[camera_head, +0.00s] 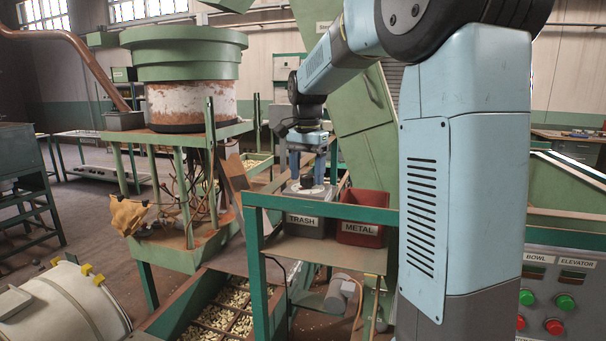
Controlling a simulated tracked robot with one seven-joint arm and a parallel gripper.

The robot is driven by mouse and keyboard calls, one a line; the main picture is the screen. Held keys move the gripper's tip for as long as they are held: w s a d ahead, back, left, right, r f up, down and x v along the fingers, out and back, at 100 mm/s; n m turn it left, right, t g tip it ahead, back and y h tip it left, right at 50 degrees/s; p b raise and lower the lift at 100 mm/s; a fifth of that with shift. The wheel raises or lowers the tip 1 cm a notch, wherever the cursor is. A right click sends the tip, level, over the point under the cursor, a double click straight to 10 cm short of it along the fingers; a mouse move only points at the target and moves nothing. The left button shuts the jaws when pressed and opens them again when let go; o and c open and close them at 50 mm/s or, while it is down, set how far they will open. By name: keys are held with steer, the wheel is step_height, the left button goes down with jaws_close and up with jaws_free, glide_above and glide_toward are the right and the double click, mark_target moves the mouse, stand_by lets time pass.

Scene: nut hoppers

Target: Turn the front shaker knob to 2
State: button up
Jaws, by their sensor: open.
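My gripper (313,177) points down at the middle of the picture, its two fingers apart. It is just above a pale round plate (305,189) with a dark middle, which looks like a dial on a grey box. I cannot make out a knob pointer or any numbers there. I cannot tell whether the fingers are beside the knob or above it. No label naming a front shaker is readable.
A grey TRASH bin (305,226) and a red METAL bin (362,232) sit behind a green rail (345,211). A green bowl feeder (190,55) stands left. A panel (568,300) with BOWL and ELEVATOR buttons is at right. Nut-filled trays (215,318) lie below.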

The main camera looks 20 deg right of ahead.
mark_target(307, 175)
step_height(307, 175, up, 13)
steer(key=shift+r, duration=0.2)
stand_by(0.3)
stand_by(0.3)
steer(key=s+f+n+t, duration=0.2)
steer(key=s+f, duration=0.3)
steer(key=s, duration=0.4)
steer(key=s+f+n+t, duration=0.1)
steer(key=s+f+n, duration=0.3)
steer(key=s, duration=0.5)
steer(key=s+a+f+n+t, duration=0.1)
steer(key=s+f+n+t, duration=0.1)
steer(key=s+f+n, duration=0.2)
steer(key=s+f, duration=0.3)
steer(key=s, duration=0.3)
steer(key=shift+t, duration=0.3)
steer(key=shift+s+a+f, duration=0.1)
steer(key=shift+c, duration=0.5)
